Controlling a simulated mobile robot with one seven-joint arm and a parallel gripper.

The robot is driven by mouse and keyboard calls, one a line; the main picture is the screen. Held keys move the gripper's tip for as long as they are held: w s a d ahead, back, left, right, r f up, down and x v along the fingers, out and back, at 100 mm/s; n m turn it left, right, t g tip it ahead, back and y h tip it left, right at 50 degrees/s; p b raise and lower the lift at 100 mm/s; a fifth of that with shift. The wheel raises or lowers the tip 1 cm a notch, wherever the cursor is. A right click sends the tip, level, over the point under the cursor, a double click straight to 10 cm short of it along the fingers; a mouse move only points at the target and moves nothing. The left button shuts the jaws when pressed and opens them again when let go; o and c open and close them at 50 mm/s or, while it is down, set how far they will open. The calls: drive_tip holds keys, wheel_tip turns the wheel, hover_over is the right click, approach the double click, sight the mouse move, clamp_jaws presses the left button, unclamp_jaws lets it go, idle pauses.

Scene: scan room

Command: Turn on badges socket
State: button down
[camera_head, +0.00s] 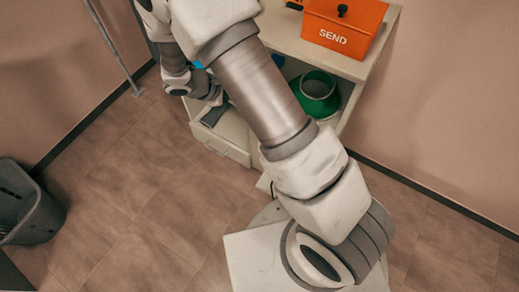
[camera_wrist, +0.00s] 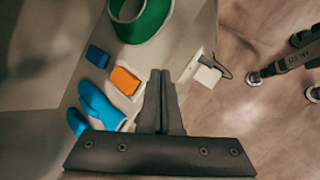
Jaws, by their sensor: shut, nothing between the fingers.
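My gripper (camera_wrist: 161,78) is shut and empty in the wrist view, its two dark fingers together. Just right of and beyond the fingertips, a small white box (camera_wrist: 207,74) with a dark cable sits at the edge of the pale surface. It may be the badges socket; no label or switch state is readable. The fingers look apart from it in the picture, but the depth gap is unclear. In the head view my gripper (camera_head: 215,114) is small and dark at the lower shelf, and the socket cannot be made out there.
A white cabinet (camera_head: 240,136) carries an orange SEND box (camera_head: 343,24). A green ring-shaped container (camera_wrist: 143,22), a blue item (camera_wrist: 98,56), an orange item (camera_wrist: 125,80) and blue gloves (camera_wrist: 98,106) lie nearby. A grey bin (camera_head: 28,205) stands left; the floor between is clear.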

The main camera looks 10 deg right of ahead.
drive_tip(key=s+a+f+n+t+b, duration=0.15)
drive_tip(key=f+n, duration=0.35)
drive_tip(key=f, duration=0.8)
drive_tip(key=s+f+n+t+b, duration=0.2)
drive_tip(key=s+f+n, duration=0.15)
drive_tip(key=f, duration=0.95)
drive_tip(key=s+a+f+n+t+b, duration=0.15)
drive_tip(key=f+n, duration=0.35)
drive_tip(key=f, duration=0.8)
drive_tip(key=d+r+b+x, duration=0.1)
drive_tip(key=b+x, duration=0.4)
drive_tip(key=x, duration=0.9)
drive_tip(key=shift+w+r, duration=0.4)
drive_tip(key=shift+r, duration=0.15)
drive_tip(key=shift+d+f, duration=0.1)
drive_tip(key=shift+d, duration=0.05)
